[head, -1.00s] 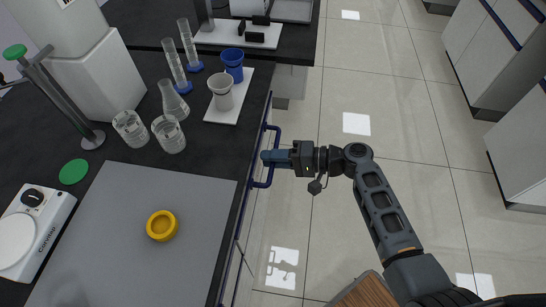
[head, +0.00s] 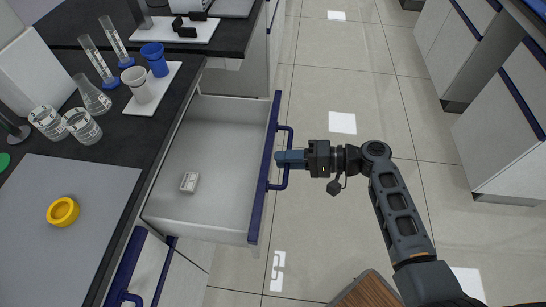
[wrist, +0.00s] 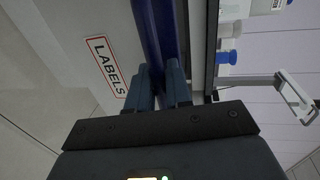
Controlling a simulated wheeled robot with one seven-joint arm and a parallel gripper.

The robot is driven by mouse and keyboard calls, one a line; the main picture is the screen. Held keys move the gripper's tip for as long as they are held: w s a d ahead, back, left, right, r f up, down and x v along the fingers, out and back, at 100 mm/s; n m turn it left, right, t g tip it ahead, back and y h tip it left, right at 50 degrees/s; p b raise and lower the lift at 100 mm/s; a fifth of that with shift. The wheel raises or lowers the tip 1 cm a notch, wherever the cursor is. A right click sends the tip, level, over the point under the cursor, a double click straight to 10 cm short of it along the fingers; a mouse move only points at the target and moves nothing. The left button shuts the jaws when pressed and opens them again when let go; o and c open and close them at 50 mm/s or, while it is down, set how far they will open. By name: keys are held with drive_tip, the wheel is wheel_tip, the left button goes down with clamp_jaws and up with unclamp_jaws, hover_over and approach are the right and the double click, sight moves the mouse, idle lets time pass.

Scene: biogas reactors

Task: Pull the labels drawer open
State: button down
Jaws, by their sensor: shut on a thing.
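The labels drawer (head: 220,160) stands pulled out from under the dark bench, with a white inside and a blue front edge. A small white item (head: 189,182) lies on its floor. My gripper (head: 280,160) is at the blue handle (head: 287,172) on the drawer front, shut on its bar. In the wrist view the fingers (wrist: 160,88) close around the blue bar (wrist: 158,35). The red-framed "LABELS" sign (wrist: 106,64) shows on the front to the left of the bar.
Beakers (head: 82,126), cylinders, cups on a white tray (head: 170,88) and a yellow ring (head: 63,211) stand on the bench (head: 120,160). Another blue handle (head: 125,298) sits below left.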

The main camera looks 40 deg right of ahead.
drive_tip(key=f+v, duration=0.1)
drive_tip(key=v, duration=0.5)
drive_tip(key=shift+s+f, duration=0.2)
drive_tip(key=shift+d, duration=0.15)
drive_tip(key=c, duration=1.2)
unclamp_jaws()
drive_tip(key=b+v, duration=0.1)
drive_tip(key=v, duration=0.6)
drive_tip(key=shift+s+d, duration=0.2)
drive_tip(key=shift+d, duration=0.05)
